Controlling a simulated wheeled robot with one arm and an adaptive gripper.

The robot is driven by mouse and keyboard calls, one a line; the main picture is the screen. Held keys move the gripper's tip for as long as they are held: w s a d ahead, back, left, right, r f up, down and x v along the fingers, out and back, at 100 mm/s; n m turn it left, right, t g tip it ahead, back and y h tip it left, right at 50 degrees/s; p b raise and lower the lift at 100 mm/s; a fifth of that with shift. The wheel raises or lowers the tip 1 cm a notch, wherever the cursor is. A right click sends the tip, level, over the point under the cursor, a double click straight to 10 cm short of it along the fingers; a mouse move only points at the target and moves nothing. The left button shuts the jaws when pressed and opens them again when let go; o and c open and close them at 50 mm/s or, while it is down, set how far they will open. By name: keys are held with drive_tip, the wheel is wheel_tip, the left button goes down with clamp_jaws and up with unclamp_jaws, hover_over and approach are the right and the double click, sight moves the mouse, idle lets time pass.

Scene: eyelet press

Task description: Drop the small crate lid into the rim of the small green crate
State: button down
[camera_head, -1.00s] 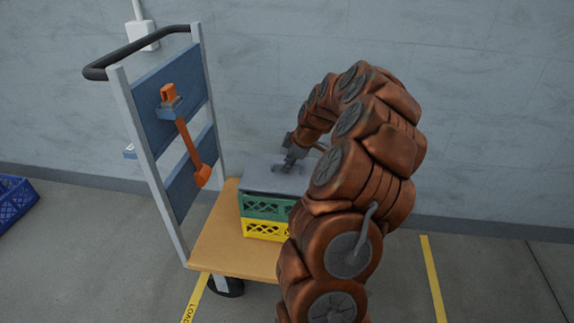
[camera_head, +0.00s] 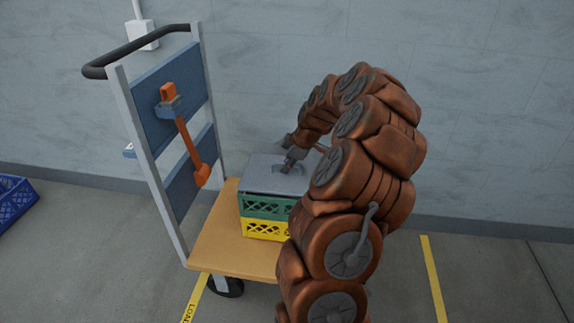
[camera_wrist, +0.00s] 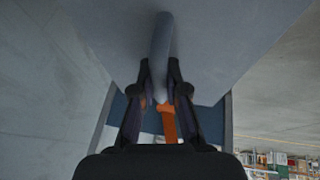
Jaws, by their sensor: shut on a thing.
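The small crate lid (camera_head: 262,178) is a flat grey panel with a raised handle (camera_wrist: 161,50). In the head view it lies over the top of the small green crate (camera_head: 262,206); whether it sits inside the rim or just above it I cannot tell. The green crate is stacked on a yellow crate (camera_head: 262,228). My gripper (camera_wrist: 160,95) is shut on the lid's handle; in the head view it shows above the lid (camera_head: 290,164). My arm hides the right side of the crates.
The crates stand on a cart's wooden deck (camera_head: 222,245). The cart's upright frame (camera_head: 150,165) with blue panels and an orange tool (camera_head: 186,135) stands left of the stack. A blue crate (camera_head: 14,199) is on the floor at far left. A wall is behind.

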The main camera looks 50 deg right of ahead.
drive_tip(key=shift+f, duration=0.45)
idle(0.4)
drive_tip(key=c, duration=1.1)
unclamp_jaws()
drive_tip(key=shift+r, duration=0.15)
drive_tip(key=shift+r+p, duration=0.45)
drive_tip(key=shift+r, duration=2.9)
drive_tip(key=shift+a, duration=0.1)
